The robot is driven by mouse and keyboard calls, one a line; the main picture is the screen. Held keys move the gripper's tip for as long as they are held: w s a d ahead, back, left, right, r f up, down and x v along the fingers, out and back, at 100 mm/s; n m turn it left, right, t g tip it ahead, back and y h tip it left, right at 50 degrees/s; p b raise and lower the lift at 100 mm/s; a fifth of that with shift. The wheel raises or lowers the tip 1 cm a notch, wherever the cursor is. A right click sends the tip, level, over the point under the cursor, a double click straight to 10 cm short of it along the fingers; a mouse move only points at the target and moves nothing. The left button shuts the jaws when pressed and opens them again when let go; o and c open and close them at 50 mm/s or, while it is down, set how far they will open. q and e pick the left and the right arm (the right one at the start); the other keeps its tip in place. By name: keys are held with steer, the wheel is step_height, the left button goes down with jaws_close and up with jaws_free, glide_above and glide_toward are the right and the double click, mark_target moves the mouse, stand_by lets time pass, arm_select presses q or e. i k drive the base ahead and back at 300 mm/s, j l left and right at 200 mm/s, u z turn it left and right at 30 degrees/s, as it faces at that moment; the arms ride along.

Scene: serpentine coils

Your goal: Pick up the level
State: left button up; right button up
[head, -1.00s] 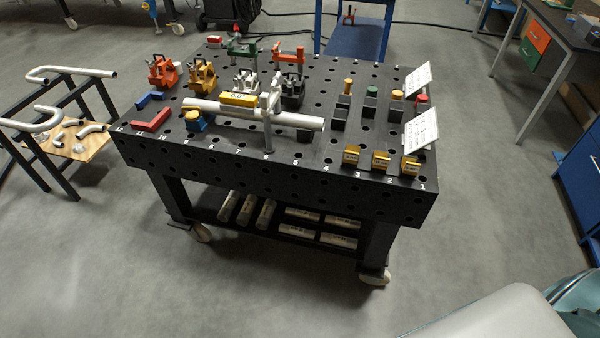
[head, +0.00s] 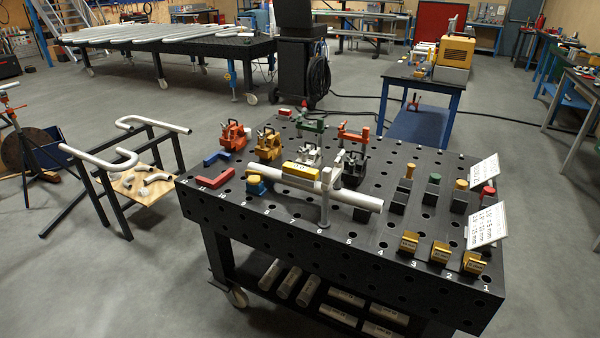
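The level (head: 301,170) is a small yellow bar lying on top of a pale straight pipe (head: 345,192) on the black perforated welding table (head: 290,215). A grey clamp (head: 325,196) stands upright at the pipe, just right of the level. Neither of my grippers shows in the head view, so their state cannot be seen.
Orange, yellow, grey and black clamp blocks stand behind the pipe. Yellow blocks (head: 409,242) line the front right, near white cards (head: 486,226). A rack with bent pipes (head: 125,160) stands left. Grey floor (head: 90,270) is clear at the front left.

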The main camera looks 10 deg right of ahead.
mark_target(299, 174)
steer(key=z, duration=0.4)
steer(key=i+j+z, duration=0.15)
steer(key=j+z, duration=0.25)
steer(key=i+j+z, duration=0.1)
steer(key=j+z, duration=0.15)
steer(key=z, duration=0.15)
steer(key=j+z, duration=0.8)
